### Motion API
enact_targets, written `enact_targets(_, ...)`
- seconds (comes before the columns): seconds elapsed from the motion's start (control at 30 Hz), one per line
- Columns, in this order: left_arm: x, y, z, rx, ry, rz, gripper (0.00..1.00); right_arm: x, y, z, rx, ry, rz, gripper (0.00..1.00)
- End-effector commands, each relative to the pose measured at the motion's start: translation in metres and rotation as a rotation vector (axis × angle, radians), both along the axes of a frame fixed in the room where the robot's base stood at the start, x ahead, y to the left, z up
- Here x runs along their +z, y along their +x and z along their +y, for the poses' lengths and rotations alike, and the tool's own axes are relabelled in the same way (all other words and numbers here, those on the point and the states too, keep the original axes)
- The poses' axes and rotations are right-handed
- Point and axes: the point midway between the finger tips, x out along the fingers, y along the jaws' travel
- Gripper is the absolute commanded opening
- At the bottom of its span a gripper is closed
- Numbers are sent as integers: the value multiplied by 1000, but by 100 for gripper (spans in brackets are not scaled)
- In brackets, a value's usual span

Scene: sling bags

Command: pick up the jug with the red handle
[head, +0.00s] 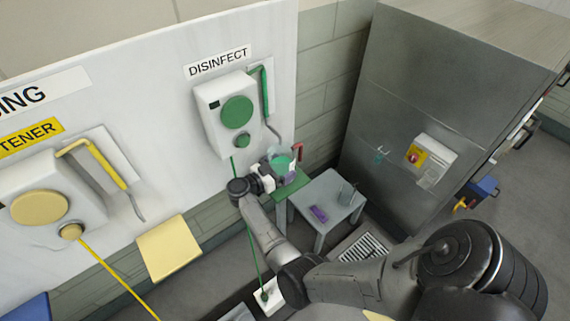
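The jug (283,157) is a small clear vessel with green showing in it, at the middle of the head view. Its red handle (300,152) is on its right side. It appears to stand on a small green shelf (292,188) below the disinfect dispenser. My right gripper (268,180) is at the jug's lower left, touching or very close to it. The fingertips are small and partly merged with the jug, so I cannot tell whether they grip it. My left gripper is not in view.
The green dispenser (229,113) hangs on the white panel above left of the jug, with a green hose (265,92) beside it. A grey table (326,190) holds a purple item (318,214) and a grey container (346,194). A metal cabinet (400,95) stands right.

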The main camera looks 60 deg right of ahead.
Motion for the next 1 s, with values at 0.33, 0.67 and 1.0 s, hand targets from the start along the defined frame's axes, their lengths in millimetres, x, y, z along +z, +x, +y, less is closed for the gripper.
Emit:
enact_targets(0.33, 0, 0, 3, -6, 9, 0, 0, 0, 0, 0, 0, 0, 0, 54)
enact_targets(0.67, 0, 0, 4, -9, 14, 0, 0, 4, 1, 1, -1, -1, -2, 54)
enact_targets(1.0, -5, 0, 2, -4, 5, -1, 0, 6, 15, 33, 2, 1, -2, 54)
